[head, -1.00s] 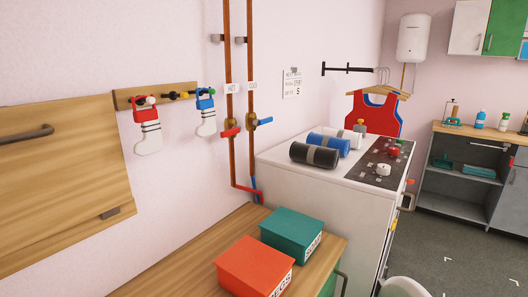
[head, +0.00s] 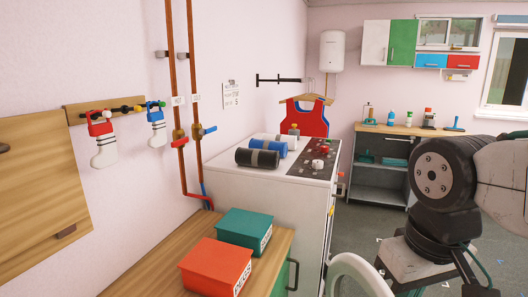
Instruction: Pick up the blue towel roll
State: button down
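The blue towel roll (head: 269,147) lies on its side on top of the white appliance (head: 240,180), with a pale band around its middle. A black roll (head: 257,158) lies just in front of it. A white roll (head: 272,137) is behind it, mostly hidden. Part of my arm shows at the right edge, well to the right of the rolls. My gripper is not in view.
Red (head: 216,267) and teal (head: 244,228) boxes stand on the wooden counter in front of the appliance. A control panel with knobs (head: 317,165) is right of the rolls. Pipes (head: 175,90) run up the wall at left. Grey floor is open beyond the appliance.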

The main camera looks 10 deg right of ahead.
aim_at(258, 144)
jog(key=z, duration=0.05)
jog(key=k, duration=1.05)
jog(key=z, duration=1.05)
jog(key=i, duration=0.65)
jog(key=u, duration=0.95)
jog(key=i, duration=1)
jog(key=u, duration=0.3)
